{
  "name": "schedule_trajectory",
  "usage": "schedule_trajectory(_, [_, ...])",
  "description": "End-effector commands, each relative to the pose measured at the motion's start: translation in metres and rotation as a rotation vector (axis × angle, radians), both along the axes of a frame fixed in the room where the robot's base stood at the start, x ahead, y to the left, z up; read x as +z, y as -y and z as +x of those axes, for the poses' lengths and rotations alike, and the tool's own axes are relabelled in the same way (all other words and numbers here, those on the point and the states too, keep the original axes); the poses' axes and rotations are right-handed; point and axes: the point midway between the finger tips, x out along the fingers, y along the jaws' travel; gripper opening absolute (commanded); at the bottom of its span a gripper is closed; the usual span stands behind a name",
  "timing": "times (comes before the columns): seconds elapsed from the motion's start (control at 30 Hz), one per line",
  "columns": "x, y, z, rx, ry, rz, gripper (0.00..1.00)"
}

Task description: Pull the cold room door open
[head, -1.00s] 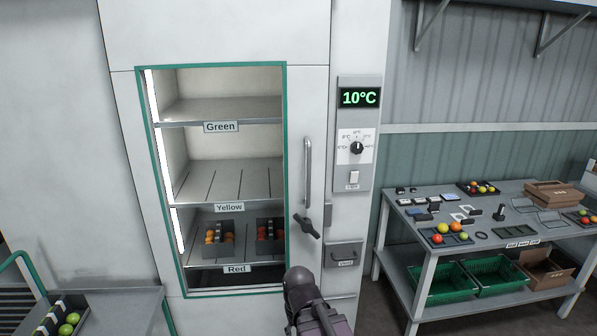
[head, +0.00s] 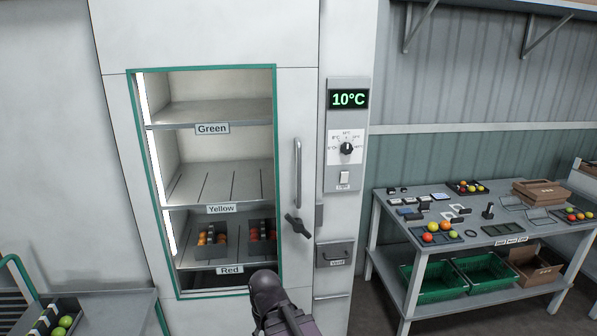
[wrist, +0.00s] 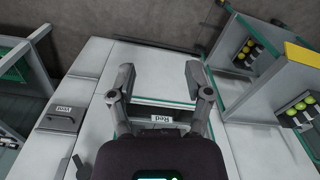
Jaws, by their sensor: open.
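The cold room door (head: 298,108) is white and looks shut, with a green-edged window onto lit shelves labelled Green, Yellow and Red. A vertical metal bar handle (head: 298,172) is on its right side. A dark turning latch lever (head: 297,225) sits tilted just below the bar; part of it shows at the lower left of the wrist view (wrist: 80,166). My gripper (wrist: 158,80) is open and empty, with its fingers spread in front of the door's lower part near the Red shelf label. It touches neither handle nor lever. In the head view my arm hides the door's lower right.
A control panel (head: 346,135) reading 10°C, with a dial and switch, is right of the door. Below it is a small drawer (head: 335,253). A grey workbench (head: 470,250) with tomatoes and green crates stands at right. A low table (head: 110,300) with a tray is at lower left.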

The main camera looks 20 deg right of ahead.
Motion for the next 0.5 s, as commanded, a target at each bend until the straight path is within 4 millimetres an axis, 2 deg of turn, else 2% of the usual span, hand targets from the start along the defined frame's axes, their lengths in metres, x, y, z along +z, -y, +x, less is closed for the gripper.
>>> schedule_trajectory(0.17, [0.007,-0.001,0.021,0.059,0.068,0.075,0.65])
schedule_trajectory(0.27, [0.016,-0.004,0.043,0.111,0.149,0.146,0.65])
schedule_trajectory(0.37, [0.03,-0.005,0.072,0.168,0.266,0.229,0.65])
schedule_trajectory(0.5, [0.061,0.001,0.119,0.239,0.484,0.328,0.65])
